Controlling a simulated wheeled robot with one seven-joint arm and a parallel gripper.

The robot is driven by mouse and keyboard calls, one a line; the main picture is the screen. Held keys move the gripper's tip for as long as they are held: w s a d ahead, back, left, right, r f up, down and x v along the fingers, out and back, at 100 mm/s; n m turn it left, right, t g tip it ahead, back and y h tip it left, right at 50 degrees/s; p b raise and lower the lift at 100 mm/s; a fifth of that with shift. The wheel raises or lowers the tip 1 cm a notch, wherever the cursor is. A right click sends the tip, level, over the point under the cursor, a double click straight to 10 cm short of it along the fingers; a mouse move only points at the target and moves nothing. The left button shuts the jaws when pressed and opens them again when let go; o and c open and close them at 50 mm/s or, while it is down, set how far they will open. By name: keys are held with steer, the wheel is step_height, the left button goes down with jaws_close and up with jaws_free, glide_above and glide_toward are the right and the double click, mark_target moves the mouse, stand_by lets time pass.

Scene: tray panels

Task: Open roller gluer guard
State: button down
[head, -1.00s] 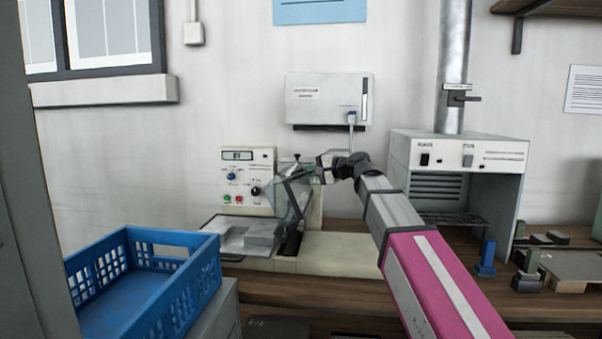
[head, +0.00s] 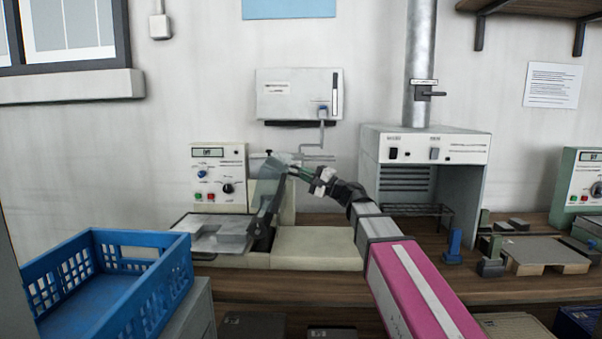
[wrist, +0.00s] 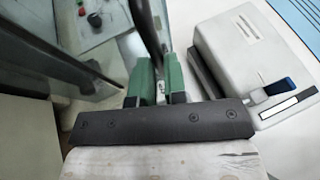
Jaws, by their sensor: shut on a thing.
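The roller gluer has a cream control panel (head: 218,176) and a pale base (head: 315,248) on the bench. Its clear guard (head: 268,186) with a dark side arm stands raised and tilted above the base. A flat grey plate area (head: 205,232) lies to its left. My gripper (head: 297,173) reaches in from the right, at the guard's upper edge. In the wrist view its green fingers (wrist: 160,80) are close together at the guard's dark edge strip (wrist: 146,30). The exact contact between the fingers is partly hidden.
A blue crate (head: 112,285) stands at the front left. A white wall box (head: 299,97) hangs behind my gripper. A vented hood (head: 425,147) with a metal duct (head: 420,60) stands to the right. Small fixtures and a grey pallet (head: 545,252) lie further right.

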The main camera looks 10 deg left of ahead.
steer(key=shift+d+f, duration=0.45)
steer(key=shift+f, duration=0.3)
steer(key=shift+s, duration=0.1)
steer(key=c, duration=1.2)
jaws_free()
steer(key=shift+a, duration=0.2)
steer(key=shift+o, duration=0.2)
steer(key=shift+d, duration=0.1)
steer(key=v, duration=1)
steer(key=shift+d, duration=0.35)
